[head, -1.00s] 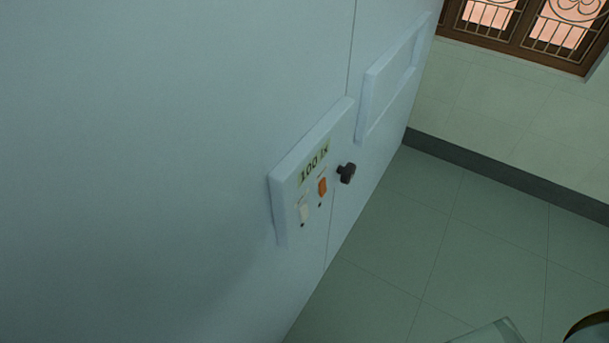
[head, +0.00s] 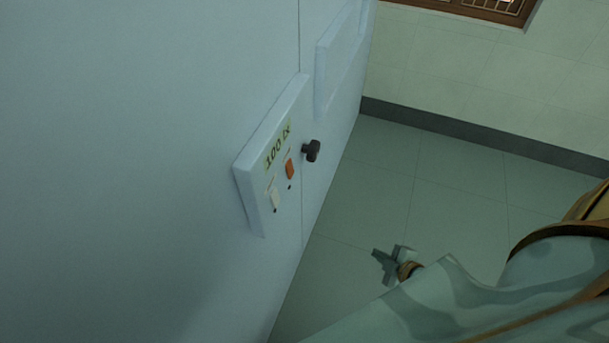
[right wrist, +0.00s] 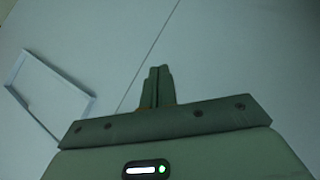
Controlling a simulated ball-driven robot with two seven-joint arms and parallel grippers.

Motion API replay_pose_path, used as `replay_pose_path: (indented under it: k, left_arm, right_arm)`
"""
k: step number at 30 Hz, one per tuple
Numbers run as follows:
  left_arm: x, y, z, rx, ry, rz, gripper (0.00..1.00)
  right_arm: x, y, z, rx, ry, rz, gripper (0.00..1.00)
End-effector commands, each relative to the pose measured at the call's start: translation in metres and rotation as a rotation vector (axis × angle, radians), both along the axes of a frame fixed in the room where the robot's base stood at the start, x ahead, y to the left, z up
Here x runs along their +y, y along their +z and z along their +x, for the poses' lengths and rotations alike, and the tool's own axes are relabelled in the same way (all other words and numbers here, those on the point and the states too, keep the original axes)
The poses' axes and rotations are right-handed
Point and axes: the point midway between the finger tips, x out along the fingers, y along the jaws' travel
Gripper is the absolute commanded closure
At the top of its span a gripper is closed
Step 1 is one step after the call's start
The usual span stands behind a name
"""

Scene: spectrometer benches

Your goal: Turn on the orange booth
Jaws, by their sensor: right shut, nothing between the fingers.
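A pale blue booth wall fills the left of the head view. It bears a raised control panel (head: 262,150) with a display reading "100 lx". On the panel are an orange switch (head: 290,169) and a white switch (head: 274,197), each with a small dark dot below it. My right gripper (head: 383,263) is low in the head view, right of and below the panel, apart from it. In the right wrist view its fingers (right wrist: 159,82) are shut together with nothing between them, in front of a pale wall with a seam. My left gripper is not in view.
A dark knob (head: 312,150) sticks out just right of the panel, across the seam. A raised frame (head: 338,55) is on the wall beyond; a frame (right wrist: 45,92) also shows in the right wrist view. Tiled floor (head: 440,190) to the right is clear.

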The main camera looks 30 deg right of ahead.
Motion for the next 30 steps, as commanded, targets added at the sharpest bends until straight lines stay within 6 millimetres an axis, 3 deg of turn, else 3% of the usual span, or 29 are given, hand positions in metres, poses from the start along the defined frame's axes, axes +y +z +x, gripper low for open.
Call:
replay_pose_path:
  k: [1, 4, 6, 10, 12, 15, 25, 30]
  left_arm:
    - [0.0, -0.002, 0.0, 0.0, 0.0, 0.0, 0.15]
    - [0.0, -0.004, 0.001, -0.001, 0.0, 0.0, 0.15]
    - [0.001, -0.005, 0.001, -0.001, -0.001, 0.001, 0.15]
    - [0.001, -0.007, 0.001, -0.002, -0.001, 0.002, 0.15]
    - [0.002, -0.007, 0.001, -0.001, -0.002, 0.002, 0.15]
    - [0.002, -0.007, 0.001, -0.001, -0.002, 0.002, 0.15]
    - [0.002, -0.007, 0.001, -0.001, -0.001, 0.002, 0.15]
    - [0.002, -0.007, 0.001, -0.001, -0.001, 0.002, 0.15]
  right_arm:
    - [-0.006, 0.04, 0.03, -0.127, 0.116, -0.06, 1.0]
    - [0.0, 0.12, 0.07, -0.361, 0.362, -0.184, 1.0]
    - [0.011, 0.167, 0.084, -0.49, 0.523, -0.264, 1.0]
    - [0.034, 0.227, 0.09, -0.654, 0.754, -0.377, 1.0]
    - [0.042, 0.243, 0.088, -0.698, 0.827, -0.412, 1.0]
    - [0.047, 0.252, 0.087, -0.725, 0.871, -0.433, 1.0]
    - [0.049, 0.252, 0.089, -0.726, 0.869, -0.431, 1.0]
    - [0.06, 0.25, 0.102, -0.728, 0.868, -0.431, 1.0]
